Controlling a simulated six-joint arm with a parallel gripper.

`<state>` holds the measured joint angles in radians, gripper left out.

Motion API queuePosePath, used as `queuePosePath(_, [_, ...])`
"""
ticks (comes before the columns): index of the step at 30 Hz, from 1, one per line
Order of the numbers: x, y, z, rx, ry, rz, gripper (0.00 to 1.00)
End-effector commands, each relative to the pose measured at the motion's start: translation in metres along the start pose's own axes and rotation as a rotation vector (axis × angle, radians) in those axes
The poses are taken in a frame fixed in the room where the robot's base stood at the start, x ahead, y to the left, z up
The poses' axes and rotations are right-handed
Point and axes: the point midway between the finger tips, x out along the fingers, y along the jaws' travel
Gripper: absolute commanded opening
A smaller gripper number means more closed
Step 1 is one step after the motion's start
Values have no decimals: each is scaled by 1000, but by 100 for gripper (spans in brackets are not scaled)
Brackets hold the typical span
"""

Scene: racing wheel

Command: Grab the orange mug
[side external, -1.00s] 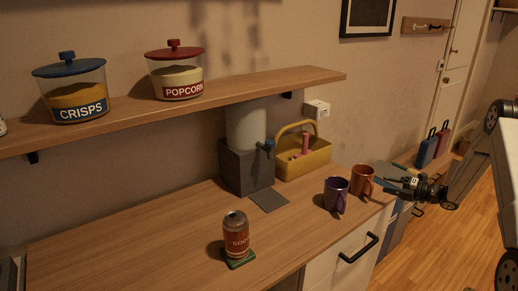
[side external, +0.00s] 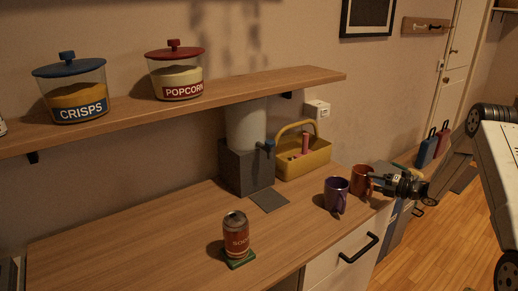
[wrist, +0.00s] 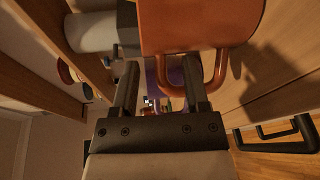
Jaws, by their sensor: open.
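The orange mug (side external: 360,176) stands upright near the right end of the wooden counter, just behind and right of the purple mug (side external: 336,193). My gripper (side external: 376,181) is at the orange mug's right side, its fingertips overlapping the mug's edge in the side view. In the wrist view the orange mug (wrist: 195,25) fills the top, with its handle reaching down near the right finger. My gripper (wrist: 160,85) is open there. Whether a finger touches the handle or passes through it, I cannot tell.
A soda can (side external: 236,236) stands on a green coaster at the front. A grey dispenser (side external: 246,166) and a yellow basket (side external: 305,160) stand at the back. The counter's left part is clear.

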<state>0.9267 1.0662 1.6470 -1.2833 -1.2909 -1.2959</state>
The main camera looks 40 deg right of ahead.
Motion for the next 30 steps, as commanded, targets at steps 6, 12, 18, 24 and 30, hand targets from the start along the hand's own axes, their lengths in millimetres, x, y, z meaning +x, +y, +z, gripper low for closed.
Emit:
queuePosePath(6, [0,0,0,0,0,0,59])
queuePosePath(12, [0,0,0,0,0,0,24])
queuePosePath(18, [-1,-1,0,2,-1,-4,0])
queuePosePath(24, [-1,-2,0,3,-2,-5,0])
queuePosePath(30, [-1,-1,0,5,-2,-6,0])
